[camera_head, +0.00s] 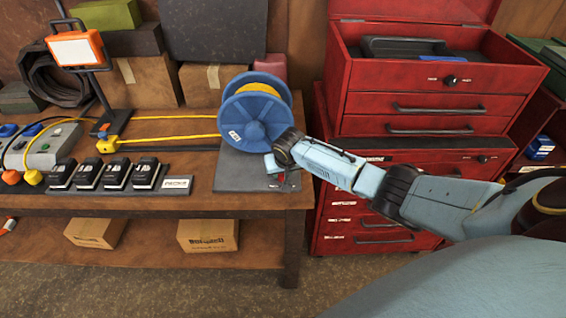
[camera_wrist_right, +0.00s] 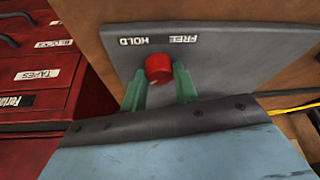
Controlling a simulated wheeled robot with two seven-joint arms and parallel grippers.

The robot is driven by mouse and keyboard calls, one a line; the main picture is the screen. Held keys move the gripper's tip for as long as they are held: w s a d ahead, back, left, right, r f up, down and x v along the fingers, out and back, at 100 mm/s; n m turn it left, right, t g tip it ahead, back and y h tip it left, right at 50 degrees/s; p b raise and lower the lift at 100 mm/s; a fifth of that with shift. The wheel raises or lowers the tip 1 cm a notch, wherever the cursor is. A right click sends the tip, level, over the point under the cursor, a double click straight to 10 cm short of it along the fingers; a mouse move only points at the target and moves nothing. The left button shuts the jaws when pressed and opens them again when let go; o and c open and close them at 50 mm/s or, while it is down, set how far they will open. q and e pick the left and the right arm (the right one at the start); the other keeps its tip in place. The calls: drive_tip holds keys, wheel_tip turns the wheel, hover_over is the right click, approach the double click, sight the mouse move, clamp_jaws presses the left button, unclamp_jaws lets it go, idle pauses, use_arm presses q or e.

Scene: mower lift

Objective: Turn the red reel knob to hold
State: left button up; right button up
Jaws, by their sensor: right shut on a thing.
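The red reel knob (camera_wrist_right: 159,69) shows in the right wrist view, on a grey plate (camera_wrist_right: 215,65) with the labels HOLD and FREE, which appear upside down there. My right gripper (camera_wrist_right: 159,88) has its two green fingers on either side of the knob and is shut on it. In the head view my right gripper (camera_head: 284,178) is at the front of the grey base below the blue reel (camera_head: 254,122), and the knob is mostly hidden by it. The reel carries yellow cord. My left gripper is not in view.
A red tool chest (camera_head: 432,105) stands right of the bench (camera_head: 150,203). Black chargers (camera_head: 117,174) line the bench front, left of the reel. A work lamp (camera_head: 77,50) stands behind them. A yellow cord (camera_head: 170,137) runs left from the reel.

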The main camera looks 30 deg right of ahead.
drive_tip(key=m+p, duration=0.1)
drive_tip(key=m, duration=0.1)
drive_tip(key=shift+a+m+h, duration=0.15)
drive_tip(key=shift+m+h, duration=0.15)
drive_tip(key=shift+h, duration=0.1)
drive_tip(key=shift+m+g+h+p, duration=0.4)
drive_tip(key=shift+m+h, duration=0.1)
drive_tip(key=shift+m, duration=0.7)
drive_tip(key=shift+w, duration=0.1)
drive_tip(key=o, duration=1)
drive_tip(key=shift+c, duration=0.2)
